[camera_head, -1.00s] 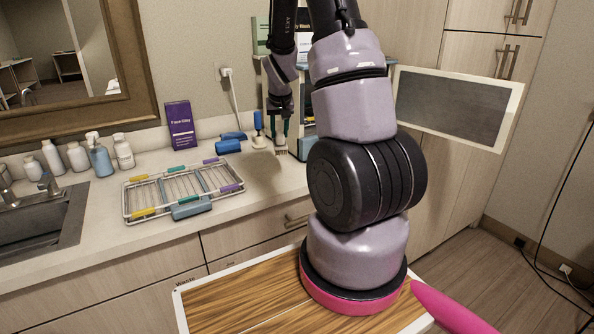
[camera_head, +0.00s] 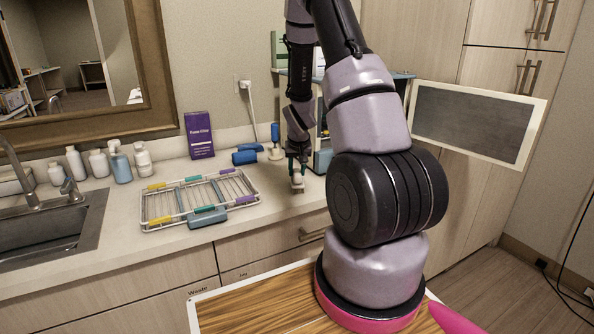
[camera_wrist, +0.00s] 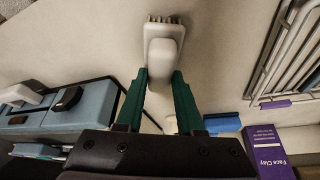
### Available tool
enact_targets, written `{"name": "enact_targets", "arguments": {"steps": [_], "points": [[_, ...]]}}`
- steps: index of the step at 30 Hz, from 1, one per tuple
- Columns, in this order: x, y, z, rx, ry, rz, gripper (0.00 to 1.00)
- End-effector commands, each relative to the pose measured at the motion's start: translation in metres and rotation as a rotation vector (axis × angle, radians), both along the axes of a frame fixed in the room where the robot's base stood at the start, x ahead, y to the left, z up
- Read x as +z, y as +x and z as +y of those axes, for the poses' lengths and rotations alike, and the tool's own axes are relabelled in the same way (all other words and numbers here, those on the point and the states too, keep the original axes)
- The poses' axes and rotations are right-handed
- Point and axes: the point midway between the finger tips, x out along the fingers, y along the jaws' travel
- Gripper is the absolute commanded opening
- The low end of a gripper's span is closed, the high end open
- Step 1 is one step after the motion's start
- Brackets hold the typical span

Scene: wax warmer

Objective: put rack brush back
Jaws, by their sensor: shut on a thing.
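The rack brush (camera_wrist: 163,50) is white, with a block-like body and short bristles along its far edge in the wrist view. My gripper (camera_wrist: 161,80) has its green fingers shut on the brush body from both sides. In the head view, my gripper (camera_head: 298,162) points down and holds the brush (camera_head: 297,184) at or just above the counter near its front edge. It is to the right of the wire rack (camera_head: 163,224). I cannot tell whether the brush touches the counter. The rack also shows in the wrist view (camera_wrist: 283,48).
A blue-handled tool (camera_head: 275,133) stands behind my gripper, beside blue blocks (camera_head: 245,156). A purple Face Clay box (camera_head: 199,135) stands at the wall. Several bottles (camera_head: 120,165) stand by the sink (camera_head: 45,235). A blue-grey unit (camera_wrist: 70,100) is left in the wrist view.

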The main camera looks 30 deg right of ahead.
Motion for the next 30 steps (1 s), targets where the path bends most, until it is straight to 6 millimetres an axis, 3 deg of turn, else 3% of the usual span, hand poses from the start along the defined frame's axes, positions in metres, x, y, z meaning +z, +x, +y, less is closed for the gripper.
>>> {"name": "enact_targets", "arguments": {"steps": [1,2,4,17,30], "points": [[-0.002,0.000,0.000,0.000,0.000,0.001,0.00],[-0.002,0.000,0.000,0.000,0.000,0.001,0.41],[-0.002,0.000,0.000,0.000,0.000,0.001,0.67],[0.007,-0.001,0.001,0.001,-0.001,-0.003,0.67],[0.085,-0.032,0.013,0.003,0.000,-0.004,0.67]]}}
